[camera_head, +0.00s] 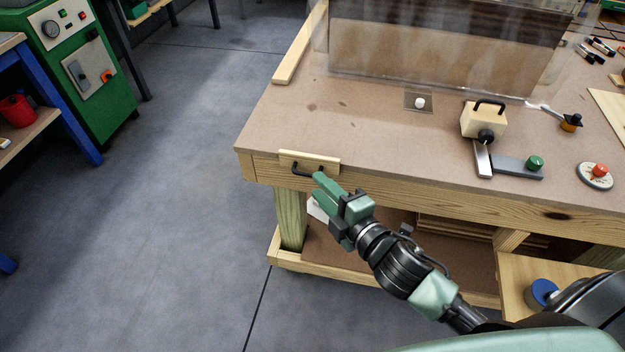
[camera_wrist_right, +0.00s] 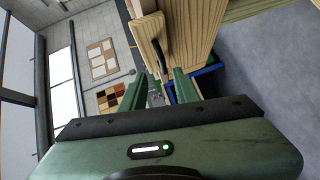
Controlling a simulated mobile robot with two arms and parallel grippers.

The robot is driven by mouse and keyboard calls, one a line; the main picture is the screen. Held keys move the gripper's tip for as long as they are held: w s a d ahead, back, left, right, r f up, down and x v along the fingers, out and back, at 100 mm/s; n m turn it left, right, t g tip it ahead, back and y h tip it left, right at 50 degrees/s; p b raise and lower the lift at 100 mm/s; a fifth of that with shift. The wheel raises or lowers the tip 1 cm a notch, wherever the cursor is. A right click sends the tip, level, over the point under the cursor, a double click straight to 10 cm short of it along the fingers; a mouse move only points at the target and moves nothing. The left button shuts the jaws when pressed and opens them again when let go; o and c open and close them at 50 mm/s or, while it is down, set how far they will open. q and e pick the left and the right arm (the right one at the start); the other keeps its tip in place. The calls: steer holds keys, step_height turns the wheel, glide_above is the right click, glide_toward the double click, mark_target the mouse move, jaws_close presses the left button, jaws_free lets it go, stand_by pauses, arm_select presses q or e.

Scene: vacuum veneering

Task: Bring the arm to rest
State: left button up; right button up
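My right gripper (camera_head: 324,182) is in front of the workbench's front left corner, its fingers pointing up and left. Its fingertips are close to a black bar handle (camera_head: 306,170) on a pale wooden block (camera_head: 322,160) fixed to the bench's front edge. In the right wrist view the green fingers of the gripper (camera_wrist_right: 160,85) stand apart, so it is open. The black handle (camera_wrist_right: 161,50) shows just beyond and partly between them; I cannot tell whether they touch it. My left gripper is not in view.
A green machine (camera_head: 85,75) stands at upper left. The grey floor (camera_head: 170,220) left of the bench is clear.

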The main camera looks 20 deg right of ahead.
steer(key=shift+v, duration=1.2)
steer(key=s+d+f+m+g+h, duration=0.1)
steer(key=s+d+f+m+g, duration=0.15)
steer(key=f, duration=0.95)
steer(key=s+d+f+m+g+h, duration=0.2)
steer(key=s+d+f+m, duration=0.1)
steer(key=f, duration=1)
steer(key=s+d+f+m+g+h, duration=0.1)
steer(key=s+d+f+m+g, duration=0.15)
steer(key=f, duration=0.95)
steer(key=s+f+m+g, duration=0.2)
steer(key=s+f, duration=0.4)
steer(key=s, duration=0.3)
steer(key=s+a+f+m+g, duration=0.1)
steer(key=s+f+m+g, duration=0.2)
steer(key=s+f, duration=0.3)
steer(key=s+a+f+m+g, duration=0.1)
steer(key=s+f, duration=0.6)
steer(key=s, duration=0.7)
steer(key=m+g, duration=0.1)
steer(key=m, duration=0.1)
steer(key=shift+m+g, duration=0.3)
steer(key=shift+g, duration=0.1)
steer(key=shift+s+f, duration=0.15)
